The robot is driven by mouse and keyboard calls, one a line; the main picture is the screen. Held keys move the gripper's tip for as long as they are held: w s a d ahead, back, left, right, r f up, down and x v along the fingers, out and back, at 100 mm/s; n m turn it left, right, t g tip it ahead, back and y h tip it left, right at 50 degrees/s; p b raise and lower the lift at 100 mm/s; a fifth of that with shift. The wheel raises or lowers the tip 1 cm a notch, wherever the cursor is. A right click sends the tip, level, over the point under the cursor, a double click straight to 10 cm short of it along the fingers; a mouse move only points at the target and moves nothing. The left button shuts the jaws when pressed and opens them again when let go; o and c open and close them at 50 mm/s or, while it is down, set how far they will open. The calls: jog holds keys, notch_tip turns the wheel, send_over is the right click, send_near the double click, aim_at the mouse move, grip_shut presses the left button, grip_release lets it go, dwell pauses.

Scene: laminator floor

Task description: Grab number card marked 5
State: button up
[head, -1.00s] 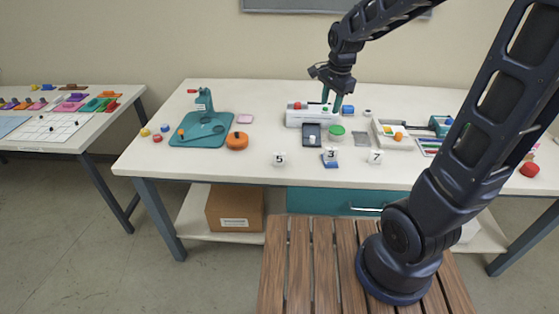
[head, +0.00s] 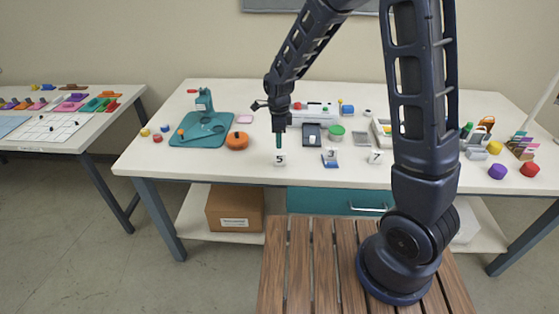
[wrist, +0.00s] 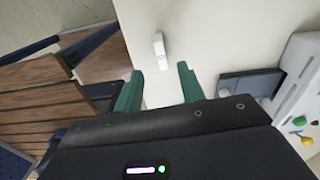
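The number card marked 5 (head: 280,159) stands on the front part of the white table, left of the cards marked 3 (head: 331,154) and 7 (head: 376,156). My gripper (head: 279,147) is directly above the 5 card in the head view, fingers pointing down. In the wrist view, my gripper (wrist: 159,72) has its two green fingers apart with nothing between them. A small white upright card (wrist: 159,47) shows just beyond the fingertips, roughly centred between them; its number cannot be read there. The 3 card has a blue base.
An orange round object (head: 237,141) and a teal press (head: 204,128) stand to the left. A dark tray (head: 311,134) and a green-lidded jar (head: 336,131) are behind the cards. The table's front edge (head: 250,181) is close to the 5 card.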

aim_at(280, 155)
jog(key=shift+w+d+f, duration=0.1)
jog(key=shift+f, duration=4.1)
grip_shut()
